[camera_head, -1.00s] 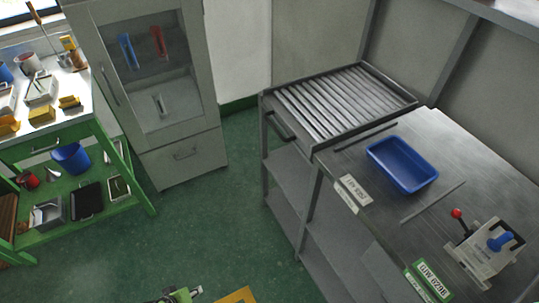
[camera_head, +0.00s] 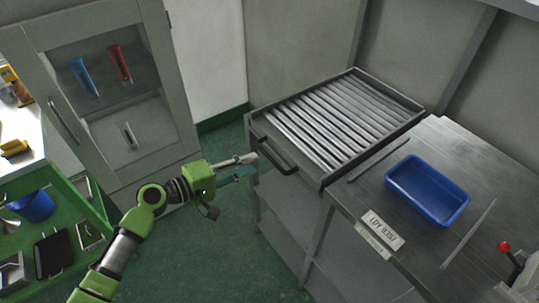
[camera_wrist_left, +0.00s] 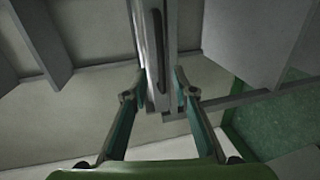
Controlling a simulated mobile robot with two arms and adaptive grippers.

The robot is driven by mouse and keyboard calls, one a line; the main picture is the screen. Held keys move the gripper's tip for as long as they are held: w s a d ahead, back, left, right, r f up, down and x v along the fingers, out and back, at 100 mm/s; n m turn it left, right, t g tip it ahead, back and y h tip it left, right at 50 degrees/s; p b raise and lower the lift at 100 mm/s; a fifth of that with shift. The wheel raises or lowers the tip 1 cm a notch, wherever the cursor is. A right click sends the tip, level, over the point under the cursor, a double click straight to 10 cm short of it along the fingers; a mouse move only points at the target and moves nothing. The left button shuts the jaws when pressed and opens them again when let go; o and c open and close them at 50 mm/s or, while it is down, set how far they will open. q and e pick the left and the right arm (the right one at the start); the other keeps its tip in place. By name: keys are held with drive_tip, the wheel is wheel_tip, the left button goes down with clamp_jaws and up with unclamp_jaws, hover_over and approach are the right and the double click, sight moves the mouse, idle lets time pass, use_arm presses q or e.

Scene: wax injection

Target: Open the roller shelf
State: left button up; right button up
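The roller shelf (camera_head: 335,115) is a grey metal frame with a row of slanted rollers, at the back of the workbench. Its dark bar handle (camera_head: 276,158) sticks out from the front left edge. My left gripper (camera_head: 250,168) reaches in from the left, its fingertips just left of the handle. In the left wrist view my left gripper (camera_wrist_left: 155,88) has its fingers spread apart. A grey upright part with a dark slot (camera_wrist_left: 160,50) lies ahead, between the fingertips; I cannot tell whether they touch it. My right gripper is not in view.
A blue tray (camera_head: 428,190) lies on the metal bench top (camera_head: 480,160), with a label plate at its front edge. A grey glass-door cabinet (camera_head: 110,90) stands behind my left arm. A green shelf unit (camera_head: 70,205) is at the left. Green floor lies between.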

sight(269, 156)
use_arm(q)
drive_tip(key=x, duration=0.8)
drive_tip(key=shift+w+a+p, duration=0.1)
drive_tip(key=shift+p, duration=0.2)
clamp_jaws()
